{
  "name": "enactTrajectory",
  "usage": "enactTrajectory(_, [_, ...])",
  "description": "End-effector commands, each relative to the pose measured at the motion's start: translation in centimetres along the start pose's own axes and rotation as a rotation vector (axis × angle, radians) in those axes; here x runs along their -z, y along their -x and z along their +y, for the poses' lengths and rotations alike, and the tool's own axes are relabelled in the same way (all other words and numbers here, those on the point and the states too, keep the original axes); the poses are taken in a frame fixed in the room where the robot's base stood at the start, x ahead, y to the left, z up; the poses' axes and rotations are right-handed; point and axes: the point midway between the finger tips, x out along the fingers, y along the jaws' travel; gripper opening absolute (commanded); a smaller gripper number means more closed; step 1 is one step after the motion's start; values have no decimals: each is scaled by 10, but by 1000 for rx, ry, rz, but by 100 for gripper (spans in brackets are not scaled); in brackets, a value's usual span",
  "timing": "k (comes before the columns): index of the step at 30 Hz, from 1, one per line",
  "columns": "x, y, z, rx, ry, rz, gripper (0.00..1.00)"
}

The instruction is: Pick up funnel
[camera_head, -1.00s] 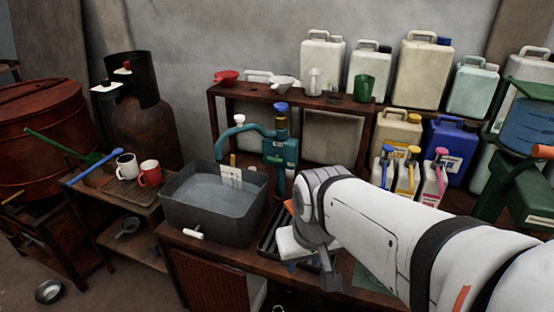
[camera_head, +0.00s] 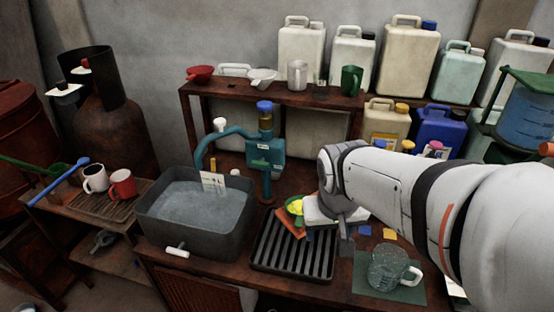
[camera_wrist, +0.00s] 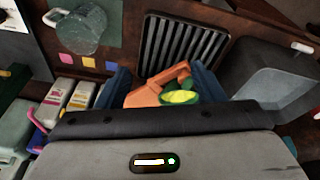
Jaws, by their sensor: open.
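A red funnel (camera_head: 200,73) stands at the left end of the brown wooden shelf, and a white funnel-like vessel with a handle (camera_head: 262,75) stands to its right. Neither shows in the wrist view. My gripper (camera_wrist: 160,72) is open, its two blue fingers apart. In the head view my gripper's white body is low over the bench, below and right of the shelf and well away from the red funnel. An orange object (camera_wrist: 160,88) and a yellow-green one (camera_wrist: 180,97) show between the fingers in the wrist view; I cannot tell whether they touch them.
A grey basin of water (camera_head: 195,235) and a teal pump (camera_head: 265,152) stand below the shelf. A black slatted rack (camera_head: 295,262) and a glass mug (camera_head: 388,268) are on the bench. A clear beaker (camera_head: 297,74) and a green cup (camera_head: 351,80) share the shelf. Jugs stand at the right.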

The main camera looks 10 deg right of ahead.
Motion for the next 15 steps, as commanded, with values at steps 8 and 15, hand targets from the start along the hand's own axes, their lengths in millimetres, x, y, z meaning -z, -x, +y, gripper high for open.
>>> enactTrajectory(8, [88, -23, -13, -108, -131, 65, 85])
enactTrajectory(15, [132, -49, -34, -123, -197, 122, 100])
